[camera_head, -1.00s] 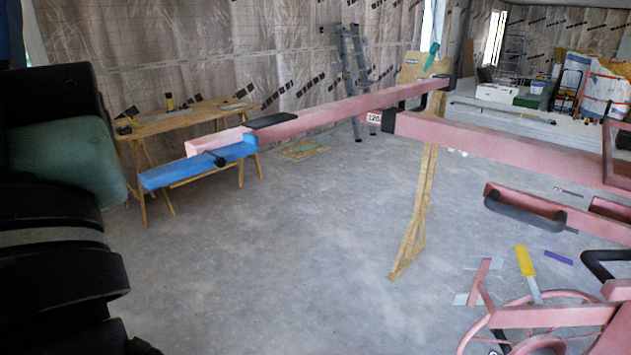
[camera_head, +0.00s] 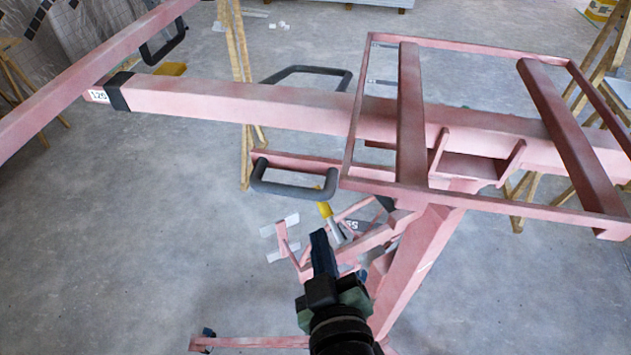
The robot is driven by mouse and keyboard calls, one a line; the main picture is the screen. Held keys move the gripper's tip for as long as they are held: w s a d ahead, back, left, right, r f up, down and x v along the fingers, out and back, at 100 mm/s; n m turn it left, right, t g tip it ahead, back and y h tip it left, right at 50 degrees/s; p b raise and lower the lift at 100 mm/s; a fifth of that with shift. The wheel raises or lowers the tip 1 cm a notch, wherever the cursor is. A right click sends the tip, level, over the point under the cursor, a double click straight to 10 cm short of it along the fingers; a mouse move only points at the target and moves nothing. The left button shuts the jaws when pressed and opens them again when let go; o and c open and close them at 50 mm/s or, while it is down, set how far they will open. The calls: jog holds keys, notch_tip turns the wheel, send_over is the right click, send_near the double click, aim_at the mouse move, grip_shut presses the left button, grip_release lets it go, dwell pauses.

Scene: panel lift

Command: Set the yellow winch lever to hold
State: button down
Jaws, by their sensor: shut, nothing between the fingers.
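The yellow winch lever (camera_head: 325,209) shows as a short yellow grip on a grey shaft, below the black looped handle near the middle of the head view. My gripper (camera_head: 320,238) is shut and empty. In the picture its tip lies just below and slightly left of the lever; I cannot tell whether they touch. The winch's pink crank arm (camera_head: 284,246) with grey plates stands to the left of the gripper. The winch wheel is mostly hidden behind my gripper and the pink frame.
The pink panel lift fills the view: a long beam (camera_head: 240,103), an upper frame (camera_head: 409,110) and a slanted mast (camera_head: 418,262). A black looped handle (camera_head: 292,190) hangs just above the lever. A pink base leg (camera_head: 250,343) lies low. The floor at left (camera_head: 110,240) is clear.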

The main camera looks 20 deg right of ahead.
jog(key=p, duration=0.3)
send_over(320, 209)
jog(key=s+a, duration=0.3)
jog(key=s, duration=0.1)
notch_tip(320, 209, down, 3)
jog(key=shift+w+d+f, duration=0.55)
jog(key=shift+w+f, duration=0.05)
jog(key=shift+f, duration=0.3)
jog(key=shift+w+d+f, duration=0.55)
jog(key=shift+w+f, duration=0.05)
jog(key=shift+f, duration=0.25)
jog(key=shift+w, duration=0.15)
